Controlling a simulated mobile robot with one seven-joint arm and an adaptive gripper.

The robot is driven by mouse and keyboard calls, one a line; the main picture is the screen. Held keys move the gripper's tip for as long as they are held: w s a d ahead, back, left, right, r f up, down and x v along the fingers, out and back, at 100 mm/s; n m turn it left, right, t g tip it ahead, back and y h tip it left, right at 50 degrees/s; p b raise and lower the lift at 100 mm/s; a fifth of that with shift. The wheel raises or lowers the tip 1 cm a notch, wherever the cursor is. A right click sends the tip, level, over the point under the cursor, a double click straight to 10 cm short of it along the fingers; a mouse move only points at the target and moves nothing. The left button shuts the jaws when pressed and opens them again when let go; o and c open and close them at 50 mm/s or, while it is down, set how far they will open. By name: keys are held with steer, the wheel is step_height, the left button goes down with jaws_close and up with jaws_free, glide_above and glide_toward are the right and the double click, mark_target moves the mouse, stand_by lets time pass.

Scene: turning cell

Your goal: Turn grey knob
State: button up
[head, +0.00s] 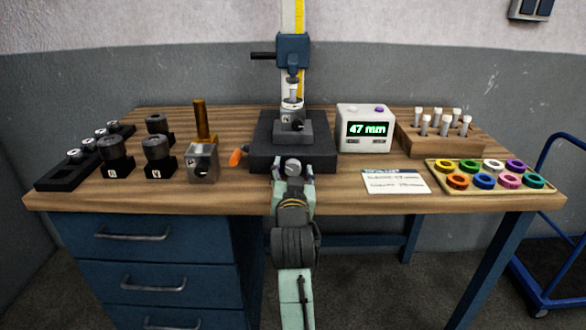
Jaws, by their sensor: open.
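A small rounded grey piece (292,167), which looks like the grey knob, shows at the front of the black base block (258,156) of the measuring stand. My gripper (293,172) points away from me at the front of this base, with a fingertip on either side of the grey piece. The fingers are apart. I cannot tell whether they touch it. The stand carries a grey block (292,131) with a dark round part, and a blue slide (293,48) with a black handle above. The white display box (364,113) reads 47 mm.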

steer(key=shift+s, duration=0.1)
steer(key=shift+c, duration=0.2)
steer(key=c, duration=1.1)
steer(key=n, duration=0.4)
steer(key=shift+r+n, duration=0.1)
steer(key=shift+n, duration=0.3)
steer(key=o, duration=1.1)
steer(key=shift+o, duration=0.2)
steer(key=s, duration=0.7)
steer(key=shift+s, duration=0.2)
steer(key=shift+o, duration=0.2)
